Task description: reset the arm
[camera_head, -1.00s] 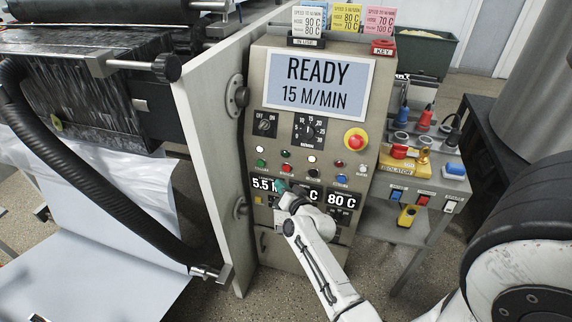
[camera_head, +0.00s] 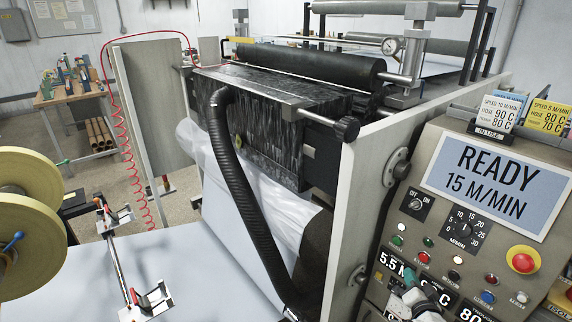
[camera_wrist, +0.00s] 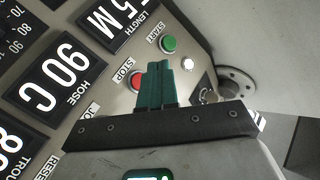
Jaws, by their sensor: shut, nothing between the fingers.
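My gripper (camera_head: 410,272) is at the bottom right of the head view, in front of the grey control panel (camera_head: 437,132). Its teal fingers are shut and empty, partly over the row of number displays. In the wrist view the shut fingers (camera_wrist: 168,64) stand over the panel face, overlapping the edge of the red STOP button (camera_wrist: 136,79) and just below the green START button (camera_wrist: 168,44). I cannot tell whether they touch the panel. Most of my arm is outside the head view.
The panel screen (camera_head: 495,184) reads READY, 15 M/MIN. A red emergency button (camera_head: 522,261) sits at right. Left are the coating machine's black roller (camera_head: 310,65), a black hose (camera_head: 248,185), white paper (camera_head: 160,270) and yellow rolls (camera_head: 25,190). A workbench (camera_head: 75,95) stands behind.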

